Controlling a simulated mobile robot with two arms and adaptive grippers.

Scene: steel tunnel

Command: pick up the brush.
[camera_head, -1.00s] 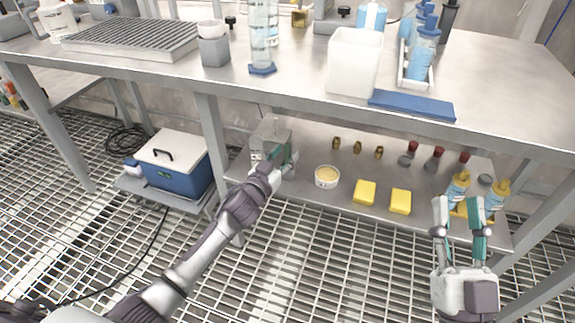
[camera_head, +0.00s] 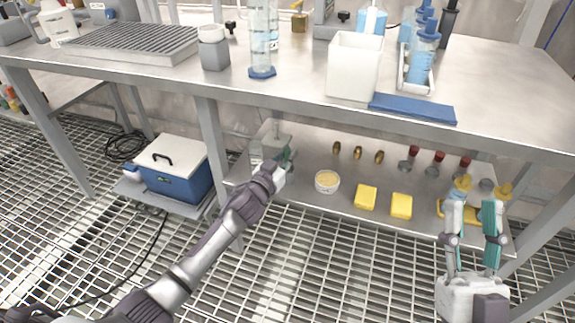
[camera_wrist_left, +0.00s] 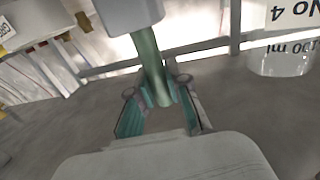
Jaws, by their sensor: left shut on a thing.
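The brush shows as a green handle (camera_wrist_left: 152,65) in the left wrist view, with a pale grey block-like part at the top of the picture. My left gripper (camera_wrist_left: 160,98) is shut on the handle, with its teal fingers on either side. In the head view my left gripper (camera_head: 285,158) is at the left end of the lower shelf, beside a grey box-like thing (camera_head: 271,136). The brush is too small and too hidden there to make out. My right gripper (camera_head: 474,204) has its fingers apart, in front of the shelf's right end.
The lower shelf holds a small tub (camera_head: 327,182), yellow blocks (camera_head: 366,197), brass pieces and red-topped items. Yellow-capped bottles stand behind my right gripper. The table edge (camera_head: 300,100) overhangs the shelf. A blue cooler (camera_head: 176,172) stands at left. A marked beaker (camera_wrist_left: 283,55) is near the left gripper.

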